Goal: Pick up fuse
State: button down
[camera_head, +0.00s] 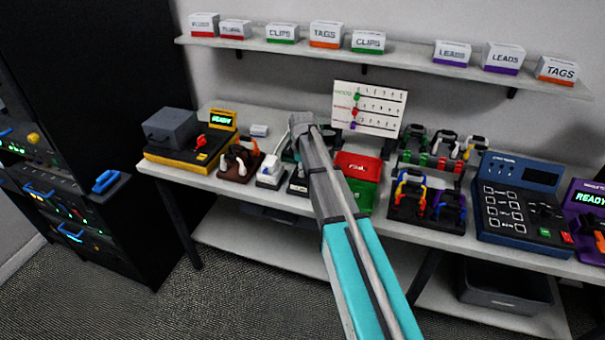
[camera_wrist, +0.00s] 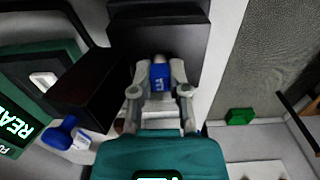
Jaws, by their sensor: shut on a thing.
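In the wrist view my gripper (camera_wrist: 159,72) is closed around a small blue piece with white marking and a pale metallic end, which looks like the fuse (camera_wrist: 160,80). One grey finger presses on each side of it. Dark block-shaped surfaces lie just beyond the fingertips; I cannot tell whether the fuse touches them. In the head view my arm reaches over the middle of the bench and hides the gripper and the fuse.
The bench (camera_head: 222,186) is crowded. A yellow-based tester (camera_head: 178,160), a red and green box (camera_head: 357,168), a cable rack (camera_head: 425,222) and a blue keypad console (camera_head: 520,205) stand there. In the wrist view another blue piece (camera_wrist: 62,131) lies left, and a green block (camera_wrist: 240,116) right.

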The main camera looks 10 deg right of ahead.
jog(key=shift+r, duration=0.1)
notch_tip(320, 180, up, 2)
jog(key=p, duration=0.2)
jog(key=shift+r+p, duration=0.25)
jog(key=shift+p, duration=0.15)
jog(key=s+r+p, duration=1)
jog(key=s, duration=0.4)
jog(key=shift+r, duration=0.15)
jog(key=shift+r, duration=0.1)
jog(key=shift+r+p, duration=1.4)
jog(key=shift+p, duration=0.2)
jog(key=shift+f, duration=0.1)
